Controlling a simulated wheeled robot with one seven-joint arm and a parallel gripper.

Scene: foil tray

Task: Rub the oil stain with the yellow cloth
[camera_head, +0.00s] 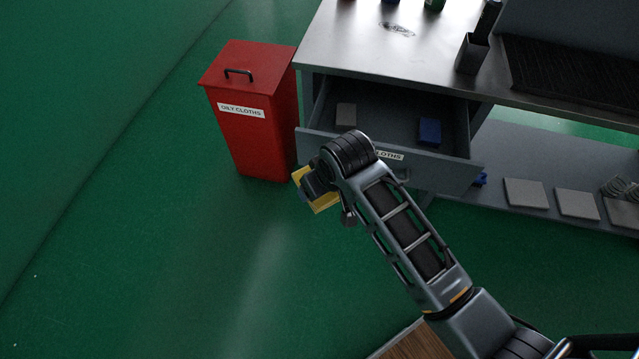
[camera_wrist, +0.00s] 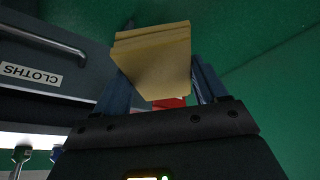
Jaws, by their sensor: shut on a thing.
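The yellow cloth (camera_wrist: 155,65) is a folded pad between the fingers of my gripper (camera_wrist: 160,88), which is shut on it. In the head view the cloth (camera_head: 322,203) shows partly behind my gripper (camera_head: 312,190), held in the air in front of the open drawer. The dark oil stain (camera_head: 397,30) is a smudge on the steel bench top, well behind and above my gripper in the picture. The stain does not show in the wrist view.
The open drawer (camera_head: 310,141) labelled CLOTHS holds a grey cloth (camera_head: 346,114) and a blue cloth (camera_head: 430,131). A red OILY CLOTHS bin (camera_head: 262,135) with its lid down stands left of the bench. A dark holder (camera_head: 472,54) stands on the bench top (camera_head: 345,45). Green floor is clear at left.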

